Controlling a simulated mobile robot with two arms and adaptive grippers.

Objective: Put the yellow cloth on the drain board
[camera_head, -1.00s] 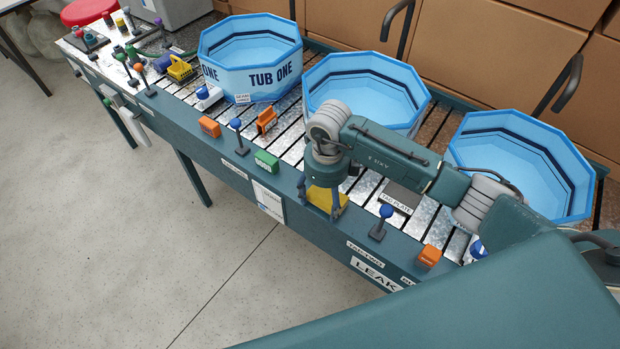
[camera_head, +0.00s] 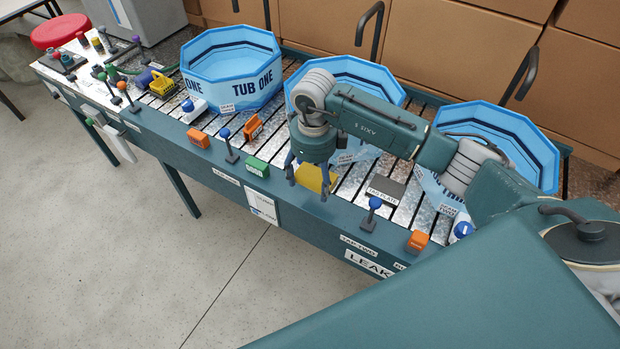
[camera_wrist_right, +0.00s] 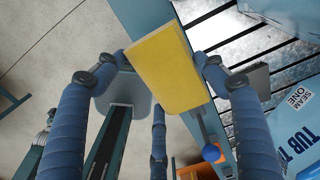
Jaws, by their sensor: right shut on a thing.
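The yellow cloth (camera_head: 314,178) is a flat, stiff-looking yellow piece at my right gripper (camera_head: 308,181), over the front part of the bench. In the right wrist view the cloth (camera_wrist_right: 168,70) lies between the blue fingers of the right gripper (camera_wrist_right: 160,82), which is shut on it. In the head view the fingers hide part of the cloth. I cannot tell how high it is above the bench. The slatted metal drain board (camera_head: 348,194) forms the bench top under and around the gripper. My left gripper is not in view.
Three blue tubs stand along the back: tub one (camera_head: 232,85), a middle tub (camera_head: 375,75) behind my arm, and a right tub (camera_head: 520,135). Blue-knobbed taps (camera_head: 372,208), a green block (camera_head: 256,167) and orange blocks (camera_head: 417,243) line the front edge. A grey tag plate (camera_head: 385,189) lies right of the gripper.

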